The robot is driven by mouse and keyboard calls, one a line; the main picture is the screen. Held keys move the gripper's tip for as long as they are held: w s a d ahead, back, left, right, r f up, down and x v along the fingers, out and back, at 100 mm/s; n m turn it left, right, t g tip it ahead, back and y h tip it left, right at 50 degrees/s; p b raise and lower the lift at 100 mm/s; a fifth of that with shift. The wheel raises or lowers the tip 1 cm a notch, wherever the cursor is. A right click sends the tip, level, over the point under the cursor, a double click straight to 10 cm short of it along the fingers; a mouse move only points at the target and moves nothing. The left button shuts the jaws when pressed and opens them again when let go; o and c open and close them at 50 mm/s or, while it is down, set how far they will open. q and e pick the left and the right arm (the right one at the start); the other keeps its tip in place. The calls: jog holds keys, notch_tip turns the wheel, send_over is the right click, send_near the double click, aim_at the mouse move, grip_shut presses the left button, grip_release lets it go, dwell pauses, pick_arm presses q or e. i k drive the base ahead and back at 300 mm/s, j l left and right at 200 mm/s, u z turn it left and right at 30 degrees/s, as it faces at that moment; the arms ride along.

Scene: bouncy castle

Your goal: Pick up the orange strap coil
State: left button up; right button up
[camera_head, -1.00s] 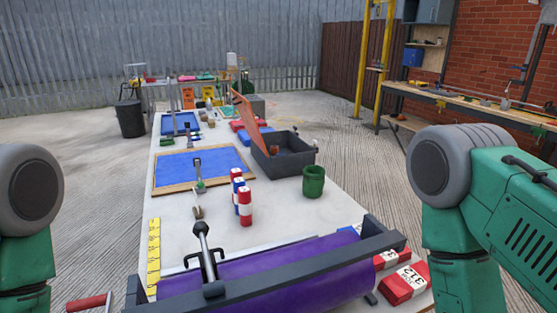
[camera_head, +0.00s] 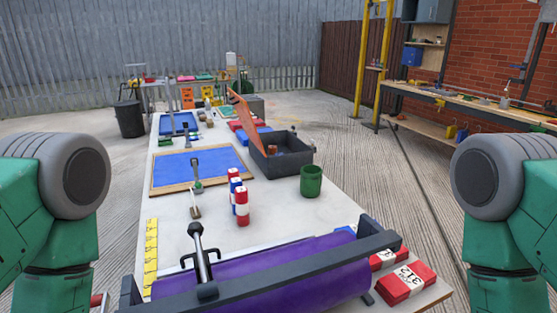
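I cannot clearly make out the orange strap coil. A small orange-brown patch (camera_head: 273,150) shows inside the open dark grey box (camera_head: 291,164) on the long table, but it is too small to name. The box's orange lid (camera_head: 240,118) stands raised at its left. Only the grey joints and green links of my two arms show, at the left and right edges. Neither of my grippers is in view.
The long pale table (camera_head: 215,230) runs away from me. A purple roll (camera_head: 270,273) in a dark frame crosses its near end. Red-white-blue cans (camera_head: 241,207), a green cup (camera_head: 311,181), a blue mat (camera_head: 198,165) and red packs (camera_head: 407,284) occupy it. A workbench (camera_head: 470,108) stands right.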

aim_at(273, 149)
jog(key=l+u, duration=0.25)
jog(key=l, duration=0.65)
jog(key=k+z, duration=0.15)
jog(key=k, duration=0.5)
jog(key=i+l+z, duration=0.15)
jog(key=z, duration=1.65)
jog(key=i+j, duration=0.1)
jog(key=i, duration=1.8)
jog(key=i+j+u, duration=0.15)
jog(key=i+u, duration=0.75)
jog(key=i+l+u, duration=0.15)
jog(key=i+u, duration=0.3)
jog(key=i+l+u, duration=0.25)
jog(key=u, duration=0.2)
jog(key=i+j+u, duration=0.2)
jog(key=i+u, duration=0.2)
jog(key=i, duration=0.15)
jog(key=i+u, duration=0.45)
jog(key=i+l+u, duration=0.2)
jog(key=i+u, duration=0.2)
jog(key=i, duration=0.3)
